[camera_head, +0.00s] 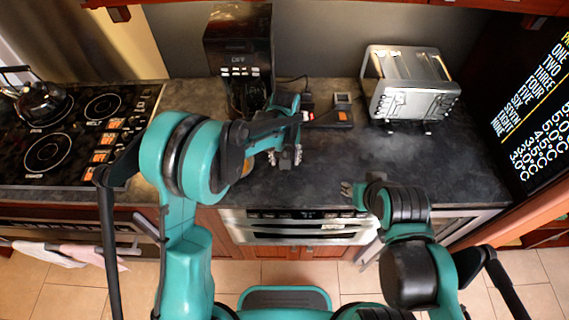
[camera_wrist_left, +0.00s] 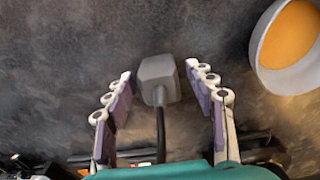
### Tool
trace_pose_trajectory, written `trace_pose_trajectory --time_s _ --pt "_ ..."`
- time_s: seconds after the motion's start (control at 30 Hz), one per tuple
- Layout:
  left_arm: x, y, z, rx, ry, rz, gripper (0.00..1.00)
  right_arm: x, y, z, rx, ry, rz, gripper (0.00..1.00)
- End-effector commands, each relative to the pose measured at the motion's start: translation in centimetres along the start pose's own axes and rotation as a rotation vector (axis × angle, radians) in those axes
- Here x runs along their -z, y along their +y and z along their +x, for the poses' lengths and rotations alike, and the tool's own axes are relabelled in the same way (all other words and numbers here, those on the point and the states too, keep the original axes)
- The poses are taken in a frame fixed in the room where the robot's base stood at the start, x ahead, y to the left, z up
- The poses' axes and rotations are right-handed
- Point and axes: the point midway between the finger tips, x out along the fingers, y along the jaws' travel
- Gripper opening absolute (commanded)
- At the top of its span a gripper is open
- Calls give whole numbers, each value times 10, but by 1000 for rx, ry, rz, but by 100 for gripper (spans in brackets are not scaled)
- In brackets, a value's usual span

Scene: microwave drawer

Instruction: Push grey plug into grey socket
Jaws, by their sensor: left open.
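The grey plug (camera_wrist_left: 158,72), with a dark cord running down from it, is in the left wrist view. It lies between the spread fingers of my left gripper (camera_wrist_left: 166,92), with a gap on each side. In the head view my left gripper (camera_head: 287,158) is low over the counter, and I cannot make out the plug there. A dark socket block (camera_head: 330,118) with red and orange lit spots sits behind the gripper; a small grey-faced piece (camera_head: 342,100) stands at its back. I cannot tell which part is the grey socket. My right gripper (camera_head: 347,188) is near the counter's front edge.
A cup with orange contents (camera_wrist_left: 288,42) stands right of the plug in the left wrist view. A coffee machine (camera_head: 238,55) and a silver toaster (camera_head: 410,85) stand at the back. A cooktop (camera_head: 75,130) is at left. The counter below the toaster is clear.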

Motion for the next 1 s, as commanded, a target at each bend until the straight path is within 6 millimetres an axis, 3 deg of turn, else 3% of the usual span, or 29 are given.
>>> trace_pose_trajectory --time_s 0.2,0.4,0.67,1.0 --pt "0 0 -1 0 0 0 53 1 0 -1 0 0 0 40" --pt "0 0 -1 0 0 0 5 1 0 -1 0 0 0 40" --pt "0 0 -5 0 0 0 5 2 0 -3 0 0 0 40" --pt "0 0 -26 0 0 0 5 10 0 -14 0 0 0 40"
